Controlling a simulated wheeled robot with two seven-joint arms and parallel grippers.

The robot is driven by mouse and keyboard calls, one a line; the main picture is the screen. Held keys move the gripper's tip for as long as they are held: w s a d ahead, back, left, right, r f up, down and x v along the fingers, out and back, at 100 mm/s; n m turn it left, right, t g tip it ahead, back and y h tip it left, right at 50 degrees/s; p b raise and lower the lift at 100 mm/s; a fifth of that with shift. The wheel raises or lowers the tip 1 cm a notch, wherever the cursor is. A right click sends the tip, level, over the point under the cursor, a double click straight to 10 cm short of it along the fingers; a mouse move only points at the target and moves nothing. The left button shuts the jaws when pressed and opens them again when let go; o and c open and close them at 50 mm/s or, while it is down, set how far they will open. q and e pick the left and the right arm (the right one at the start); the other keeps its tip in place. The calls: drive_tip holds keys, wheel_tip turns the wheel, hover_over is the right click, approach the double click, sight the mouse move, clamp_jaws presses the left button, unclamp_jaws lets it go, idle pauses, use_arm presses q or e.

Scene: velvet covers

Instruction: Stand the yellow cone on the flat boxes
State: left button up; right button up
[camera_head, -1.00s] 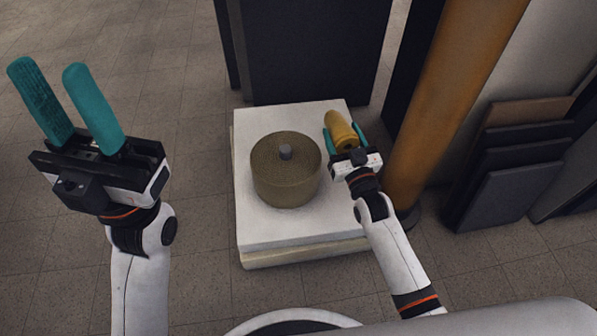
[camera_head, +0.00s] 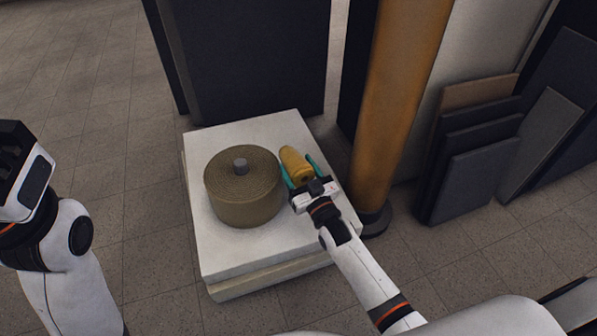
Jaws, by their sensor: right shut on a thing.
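The yellow cone (camera_head: 293,160) is in my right gripper (camera_head: 298,167), whose teal fingers are shut on its two sides. The cone is tilted, with its far end pointing up-left in the picture. It shows over the right part of the flat boxes (camera_head: 215,252), a low white stack on the floor. I cannot tell whether the cone touches the top or hangs above it. My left gripper (camera_head: 22,170) is cut off at the left edge, and its fingers are out of the picture.
A coiled brown roll (camera_head: 243,190) with a grey core stands on the boxes, left of the cone. An orange pillar (camera_head: 400,100) rises just right of the boxes. Dark panels (camera_head: 470,170) lean at the right, and a large dark panel (camera_head: 245,60) stands behind.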

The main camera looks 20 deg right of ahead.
drive_tip(key=shift+f, duration=0.3)
drive_tip(key=o, duration=1)
